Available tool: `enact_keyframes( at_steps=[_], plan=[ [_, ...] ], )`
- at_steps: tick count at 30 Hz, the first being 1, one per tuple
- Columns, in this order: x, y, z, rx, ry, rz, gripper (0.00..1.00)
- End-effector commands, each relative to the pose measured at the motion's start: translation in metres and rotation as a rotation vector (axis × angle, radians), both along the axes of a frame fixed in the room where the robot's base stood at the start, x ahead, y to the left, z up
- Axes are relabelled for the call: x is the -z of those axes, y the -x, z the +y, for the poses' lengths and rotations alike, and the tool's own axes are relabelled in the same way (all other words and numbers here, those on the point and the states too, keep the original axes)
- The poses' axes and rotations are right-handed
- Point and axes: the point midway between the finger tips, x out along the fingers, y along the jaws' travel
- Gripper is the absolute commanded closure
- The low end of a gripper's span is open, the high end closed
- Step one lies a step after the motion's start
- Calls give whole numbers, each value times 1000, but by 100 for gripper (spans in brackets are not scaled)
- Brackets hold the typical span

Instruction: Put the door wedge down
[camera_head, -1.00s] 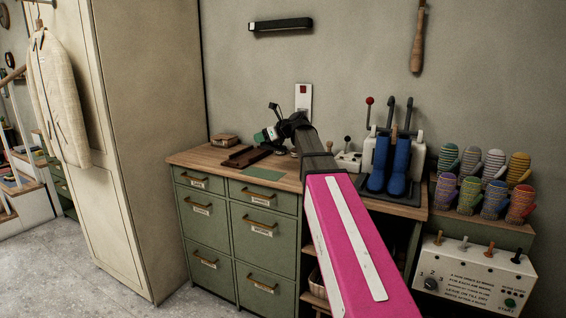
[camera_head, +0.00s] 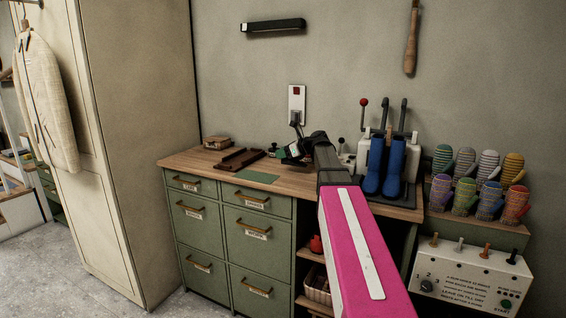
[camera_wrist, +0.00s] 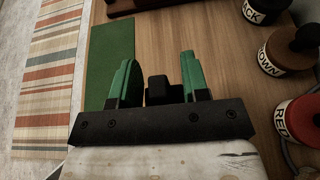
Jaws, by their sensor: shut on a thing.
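My gripper (camera_head: 283,154) is over the wooden counter (camera_head: 205,162), to the right of the green mat (camera_head: 256,178). In the wrist view my gripper (camera_wrist: 159,82) has green fingers on either side of a small dark block (camera_wrist: 158,88), which appears to be the door wedge. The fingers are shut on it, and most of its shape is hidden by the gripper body. The green mat (camera_wrist: 112,45) lies on the counter behind and left of the fingers. I cannot tell whether the wedge touches the counter.
A dark wooden tray (camera_head: 240,160) and small box (camera_head: 217,142) stand at the counter's back left. Blue boots (camera_head: 384,165) on a stand are to the right. Tins (camera_wrist: 300,118) line the wrist view's right edge. Bare counter lies right of the mat.

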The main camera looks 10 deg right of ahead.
Motion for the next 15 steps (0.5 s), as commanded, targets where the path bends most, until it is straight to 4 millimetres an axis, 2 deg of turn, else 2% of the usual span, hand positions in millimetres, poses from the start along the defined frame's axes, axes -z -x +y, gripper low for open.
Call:
enact_keyframes(
  at_steps=[8, 15],
  plan=[
    [33, 1, 0, 0, 0, 1, 83],
    [36, 0, 0, 0, 1, -1, 83]
  ],
)
